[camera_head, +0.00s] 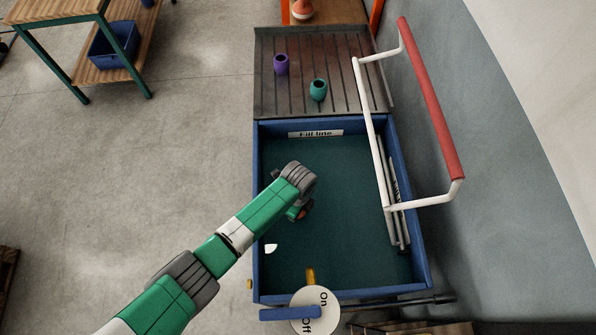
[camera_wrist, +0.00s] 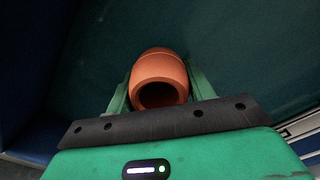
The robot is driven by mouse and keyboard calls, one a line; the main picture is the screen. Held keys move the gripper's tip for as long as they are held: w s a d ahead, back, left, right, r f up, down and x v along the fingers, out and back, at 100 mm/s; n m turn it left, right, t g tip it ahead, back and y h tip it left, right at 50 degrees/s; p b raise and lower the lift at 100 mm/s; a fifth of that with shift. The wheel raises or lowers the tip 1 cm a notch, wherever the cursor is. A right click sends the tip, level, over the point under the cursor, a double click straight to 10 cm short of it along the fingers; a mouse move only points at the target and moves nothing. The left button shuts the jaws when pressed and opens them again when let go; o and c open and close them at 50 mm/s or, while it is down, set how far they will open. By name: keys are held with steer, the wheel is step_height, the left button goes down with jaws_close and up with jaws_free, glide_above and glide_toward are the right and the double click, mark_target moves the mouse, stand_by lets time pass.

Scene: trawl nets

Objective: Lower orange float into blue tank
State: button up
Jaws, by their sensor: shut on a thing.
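The blue tank (camera_head: 257,190) is a rectangular open basin with a dark teal interior and a "Fill line" label on its far inner wall. My gripper (camera_head: 298,212) points down over the left-middle of the tank, inside its outline. In the wrist view my gripper (camera_wrist: 158,88) is shut on the orange float (camera_wrist: 158,68), a hollow barrel shape with an open end facing the camera. Green fingers sit on both sides of it. In the head view only a small orange-red bit of the float (camera_head: 305,211) shows. I cannot tell its height above the tank floor.
A red-topped handrail (camera_head: 432,95) on white posts stands along the tank's right side. A grooved board (camera_head: 335,75) behind the tank holds a purple pot (camera_head: 281,65) and a teal pot (camera_head: 318,90). A white On/Off dial (camera_head: 318,305) is at the near edge. Another orange object (camera_head: 302,10) stands beyond.

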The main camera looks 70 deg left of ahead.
step_height(320, 180, down, 5)
steer(key=b, duration=0.4)
steer(key=shift+r, duration=0.15)
steer(key=o, duration=1.5)
